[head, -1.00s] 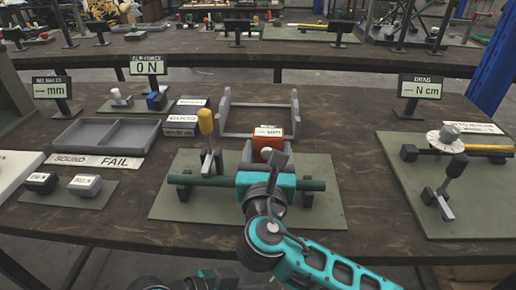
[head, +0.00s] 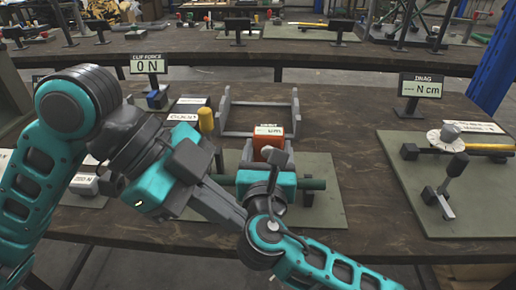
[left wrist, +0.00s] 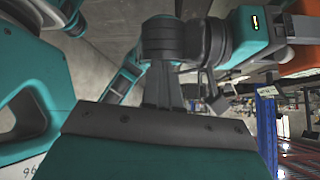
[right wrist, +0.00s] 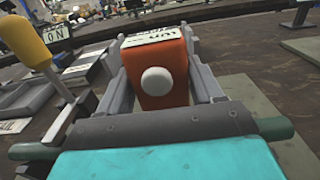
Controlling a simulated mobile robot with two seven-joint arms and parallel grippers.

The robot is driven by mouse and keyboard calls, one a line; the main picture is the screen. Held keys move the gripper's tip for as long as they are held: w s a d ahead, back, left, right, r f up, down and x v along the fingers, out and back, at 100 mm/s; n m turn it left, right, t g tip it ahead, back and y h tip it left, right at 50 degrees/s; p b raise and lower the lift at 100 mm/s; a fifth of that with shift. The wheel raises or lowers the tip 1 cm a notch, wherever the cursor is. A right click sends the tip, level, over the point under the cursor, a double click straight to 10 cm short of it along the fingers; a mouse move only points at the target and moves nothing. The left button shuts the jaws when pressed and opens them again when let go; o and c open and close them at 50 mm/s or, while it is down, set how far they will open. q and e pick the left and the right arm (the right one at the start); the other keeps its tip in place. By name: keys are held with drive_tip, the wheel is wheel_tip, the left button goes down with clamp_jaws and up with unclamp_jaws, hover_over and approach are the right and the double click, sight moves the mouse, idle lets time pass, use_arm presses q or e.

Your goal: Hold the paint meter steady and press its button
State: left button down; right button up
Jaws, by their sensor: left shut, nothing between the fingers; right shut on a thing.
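The paint meter (head: 270,143) is an orange box with a white display strip on top, standing upright behind a dark green bar (head: 315,184). In the right wrist view its round white button (right wrist: 156,81) faces the camera. My right gripper (head: 264,167) is shut on the meter, with grey fingers along its two sides. My left gripper (head: 238,217) is shut and empty, its tips in front of the bar and close to my right wrist, apart from the button. The left wrist view shows the meter's orange side (left wrist: 304,22) at upper right.
A yellow-handled lever (head: 206,122) stands left of the meter. A grey frame (head: 295,110) is behind it. A display reading 0 N (head: 148,64) stands at the back left. A drag fixture on a green mat (head: 400,190) is at right.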

use_arm(q)
drive_tip(key=w+r+n+t+y, duration=0.3)
drive_tip(key=w+r+t, duration=0.2)
drive_tip(key=w, duration=0.5)
drive_tip(key=shift+a+r+n+t+y, duration=0.3)
drive_tip(key=shift+a+t+y, duration=0.15)
drive_tip(key=shift+t, duration=0.15)
drive_tip(key=x, duration=1)
drive_tip(key=shift+s+d, duration=0.1)
